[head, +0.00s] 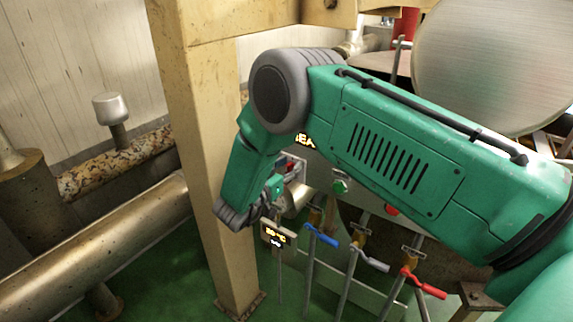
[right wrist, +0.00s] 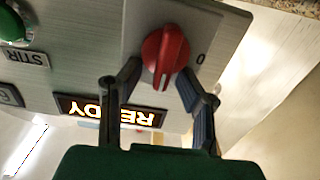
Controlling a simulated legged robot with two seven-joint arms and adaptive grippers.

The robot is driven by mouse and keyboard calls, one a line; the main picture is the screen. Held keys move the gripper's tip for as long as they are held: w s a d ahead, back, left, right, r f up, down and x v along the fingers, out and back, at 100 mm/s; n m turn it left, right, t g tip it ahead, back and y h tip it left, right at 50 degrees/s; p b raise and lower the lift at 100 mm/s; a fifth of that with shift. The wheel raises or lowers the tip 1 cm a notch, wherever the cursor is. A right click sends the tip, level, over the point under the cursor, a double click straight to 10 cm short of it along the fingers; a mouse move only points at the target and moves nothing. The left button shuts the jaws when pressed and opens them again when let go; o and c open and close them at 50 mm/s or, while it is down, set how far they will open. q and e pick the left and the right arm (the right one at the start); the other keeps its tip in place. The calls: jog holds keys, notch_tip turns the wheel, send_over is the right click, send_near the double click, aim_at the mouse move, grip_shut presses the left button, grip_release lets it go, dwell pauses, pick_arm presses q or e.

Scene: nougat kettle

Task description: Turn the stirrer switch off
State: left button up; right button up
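A red rotary switch knob (right wrist: 165,55) sits on a pale plate on the metal control panel (right wrist: 85,35) in the right wrist view. A "0" mark is printed beside it. My right gripper (right wrist: 157,72) is open, with one finger on each side of the knob; I cannot tell whether they touch it. A green button (right wrist: 12,25) and a "STIR" label (right wrist: 25,57) are on the same panel, as is a lit "READY" display (right wrist: 110,109). In the head view my right gripper (head: 276,184) is at the panel's left end, partly hidden by my arm. My left gripper is out of view.
A beige post (head: 205,140) stands left of my right gripper. Large pipes (head: 100,245) run at the left.

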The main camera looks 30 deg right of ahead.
jog(key=shift+d, duration=0.4)
jog(key=shift+a, duration=0.3)
grip_shut()
jog(key=shift+a, duration=0.2)
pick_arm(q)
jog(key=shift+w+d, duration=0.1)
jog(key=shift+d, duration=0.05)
